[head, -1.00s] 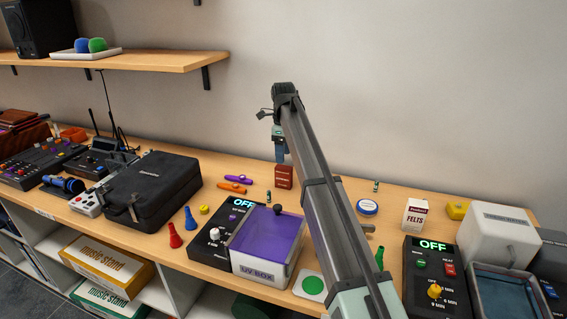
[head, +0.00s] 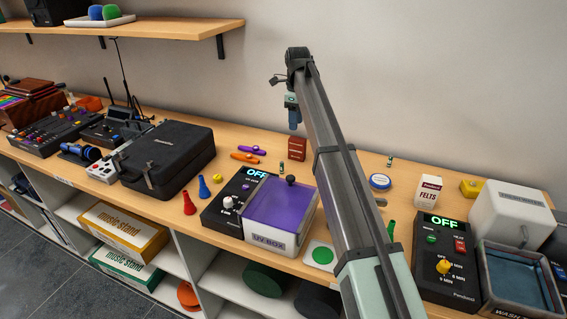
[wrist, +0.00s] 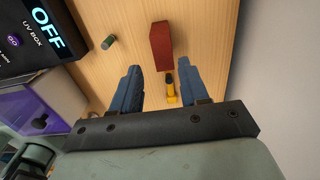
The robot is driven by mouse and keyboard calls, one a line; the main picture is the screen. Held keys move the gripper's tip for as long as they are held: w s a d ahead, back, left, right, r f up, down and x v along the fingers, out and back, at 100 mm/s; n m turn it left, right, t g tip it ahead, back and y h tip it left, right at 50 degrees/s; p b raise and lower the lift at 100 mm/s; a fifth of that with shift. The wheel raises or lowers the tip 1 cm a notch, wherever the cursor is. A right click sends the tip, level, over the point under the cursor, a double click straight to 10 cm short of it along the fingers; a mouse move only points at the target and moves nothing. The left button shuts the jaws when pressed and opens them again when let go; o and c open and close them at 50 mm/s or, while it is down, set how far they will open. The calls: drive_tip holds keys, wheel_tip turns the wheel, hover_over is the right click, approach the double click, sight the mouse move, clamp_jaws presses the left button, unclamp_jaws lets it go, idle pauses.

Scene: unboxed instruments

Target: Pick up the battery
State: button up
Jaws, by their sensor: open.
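A small green cylinder with a dark end, which looks like the battery (head: 282,168), stands on the bench behind the purple-lidded UV box. It also shows in the wrist view (wrist: 109,41), upper left of my fingers. A similar small green cylinder (head: 390,160) stands farther right, so I cannot tell for certain which is the battery. My gripper (head: 294,127) hangs above the back of the bench with its blue fingers pointing down. In the wrist view the fingers (wrist: 158,68) are apart with nothing held between them.
A dark red box (head: 297,148) stands near the left cylinder, also just beyond my fingers in the wrist view (wrist: 161,45). A yellow, dark-ended item (wrist: 171,90) lies below it. The UV box (head: 270,240) is in front; purple (head: 252,150) and orange (head: 244,157) pieces lie left.

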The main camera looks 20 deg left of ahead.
drive_tip(key=s+a+r, duration=0.1)
drive_tip(key=s+a, duration=0.1)
drive_tip(key=n, duration=3.1)
hover_over(282, 163)
wheel_tip(282, 163, down, 7)
drive_tip(key=shift+a+f, duration=0.1)
drive_tip(key=shift+w+f, duration=0.15)
drive_tip(key=shift+f, duration=1.35)
drive_tip(key=shift+w+f, duration=0.15)
drive_tip(key=shift+f, duration=1.3)
